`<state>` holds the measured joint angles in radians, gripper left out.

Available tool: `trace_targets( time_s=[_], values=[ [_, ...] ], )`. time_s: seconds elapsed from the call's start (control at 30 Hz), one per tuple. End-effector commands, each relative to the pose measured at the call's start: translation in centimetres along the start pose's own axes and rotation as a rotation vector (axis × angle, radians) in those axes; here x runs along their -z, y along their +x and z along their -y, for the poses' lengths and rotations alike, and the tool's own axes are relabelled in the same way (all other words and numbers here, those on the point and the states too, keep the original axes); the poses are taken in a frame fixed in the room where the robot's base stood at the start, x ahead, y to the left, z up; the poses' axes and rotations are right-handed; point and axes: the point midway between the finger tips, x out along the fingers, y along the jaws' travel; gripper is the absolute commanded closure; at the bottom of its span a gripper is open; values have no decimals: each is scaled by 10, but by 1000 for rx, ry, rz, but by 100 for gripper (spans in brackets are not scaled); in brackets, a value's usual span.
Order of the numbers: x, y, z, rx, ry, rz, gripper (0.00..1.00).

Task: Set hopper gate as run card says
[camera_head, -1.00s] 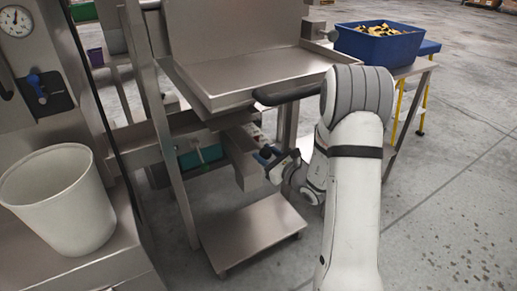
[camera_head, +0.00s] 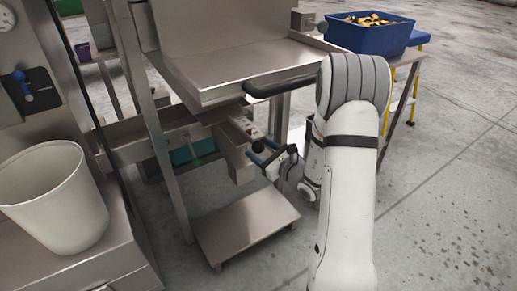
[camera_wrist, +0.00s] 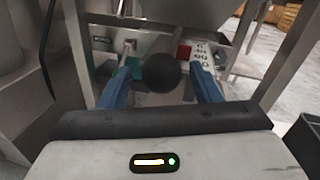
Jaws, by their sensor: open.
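My gripper (camera_wrist: 162,88) is open, with its two blue fingers either side of a black ball knob (camera_wrist: 160,72) in the wrist view. Gaps show between the knob and both fingers. In the head view my gripper (camera_head: 266,158) is low beside the steel weigher frame, below its tray, and the knob (camera_head: 258,146) shows at the fingers. Behind the knob, the wrist view shows a pale plate (camera_wrist: 200,55) with a red square and dark marks too small to read. The knob's lever or stem is hidden. I cannot make out a legible run card.
The steel tray (camera_head: 235,75) overhangs my gripper, with a black bar (camera_head: 280,87) at its front edge. A low steel platform (camera_head: 245,225) is below. A white bucket (camera_head: 55,200) stands left; a blue crate (camera_head: 365,38) of yellowish pieces stands back right. Floor is open at right.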

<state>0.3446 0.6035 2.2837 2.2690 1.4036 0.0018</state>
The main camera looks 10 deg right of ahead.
Motion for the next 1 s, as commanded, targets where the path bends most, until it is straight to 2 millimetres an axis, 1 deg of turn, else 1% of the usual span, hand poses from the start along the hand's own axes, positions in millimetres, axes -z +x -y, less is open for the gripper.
trace_targets(
  time_s=[0.2,0.3,0.4,0.53,1.0],
  values=[
    [-2,-39,1,5,2,-2,42],
    [-1,-54,1,4,3,-2,42],
    [-1,-64,1,3,1,-1,42],
    [0,-69,-1,0,1,0,42],
    [0,-69,0,1,0,0,42]
  ],
)
